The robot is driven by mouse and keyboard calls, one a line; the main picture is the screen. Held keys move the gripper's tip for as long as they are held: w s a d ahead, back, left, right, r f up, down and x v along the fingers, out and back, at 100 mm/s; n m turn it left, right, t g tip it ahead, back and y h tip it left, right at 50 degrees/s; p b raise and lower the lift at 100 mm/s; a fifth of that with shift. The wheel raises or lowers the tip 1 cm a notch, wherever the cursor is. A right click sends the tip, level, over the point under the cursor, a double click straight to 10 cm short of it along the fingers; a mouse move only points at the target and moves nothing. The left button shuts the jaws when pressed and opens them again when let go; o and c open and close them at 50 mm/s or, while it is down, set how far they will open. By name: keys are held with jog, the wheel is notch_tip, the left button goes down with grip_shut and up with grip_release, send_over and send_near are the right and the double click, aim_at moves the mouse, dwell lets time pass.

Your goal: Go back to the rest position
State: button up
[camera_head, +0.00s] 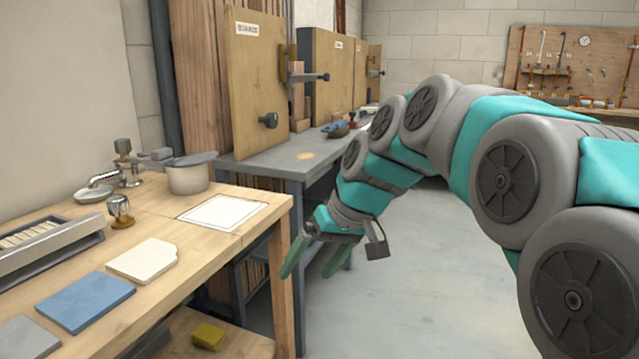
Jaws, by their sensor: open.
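My gripper (312,270) hangs at the end of my grey and teal arm, in the middle of the view. Its two green fingers point down and are spread apart, with nothing between them. It is beside the right end of the wooden workbench (255,205), in front of the grey table behind. The gripper appears apart from the bench, though the exact gap is hard to tell.
On the workbench are a grey pot (190,175), a white sheet (222,213), a cream cloth (143,260), a blue cloth (85,302), brass fittings (120,211) and a metal tray (45,250). A grey table (285,160) stands behind. Floor (420,300) is clear to the right.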

jog(key=s+d+f+m+g+h+p, duration=0.1)
jog(key=s+d+f, duration=0.3)
jog(key=s, duration=0.5)
jog(key=s+d+f+m+g+h+p, duration=0.1)
jog(key=s+d+f, duration=0.4)
jog(key=s, duration=0.5)
jog(key=s+d+f+m+g+h+p, duration=0.1)
jog(key=s+d+f+m+h, duration=0.2)
jog(key=s, duration=0.7)
jog(key=d+f, duration=0.2)
jog(key=d, duration=0.2)
jog(key=shift+s+d+g, duration=0.25)
jog(key=shift+g, duration=0.15)
jog(key=shift+a+f, duration=0.1)
jog(key=shift+a, duration=0.05)
